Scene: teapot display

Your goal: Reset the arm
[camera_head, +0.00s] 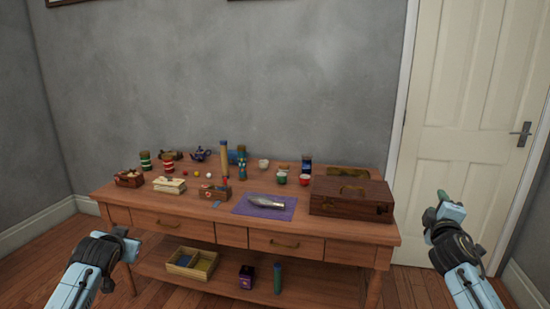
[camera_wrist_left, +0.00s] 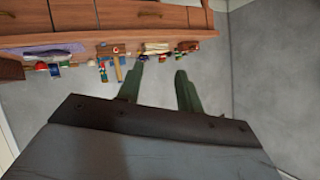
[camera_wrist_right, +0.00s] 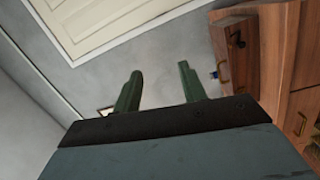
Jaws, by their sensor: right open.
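My right gripper (camera_head: 441,203) is raised to the right of the wooden table, in front of the white door. In the right wrist view its two green fingers (camera_wrist_right: 157,80) stand apart with nothing between them. My left gripper (camera_head: 122,237) is low at the table's front left, over the floor as seen from the head. In the left wrist view its green fingers (camera_wrist_left: 156,80) stand apart and empty. Neither gripper touches anything that I can see.
The table (camera_head: 180,222) holds a blue teapot (camera_head: 201,154), a purple cloth (camera_head: 250,211) with a metallic object, a dark wooden box (camera_head: 350,212) and several small jars and boxes. A divided tray (camera_head: 190,275) sits on the lower shelf. Floor at both sides is clear.

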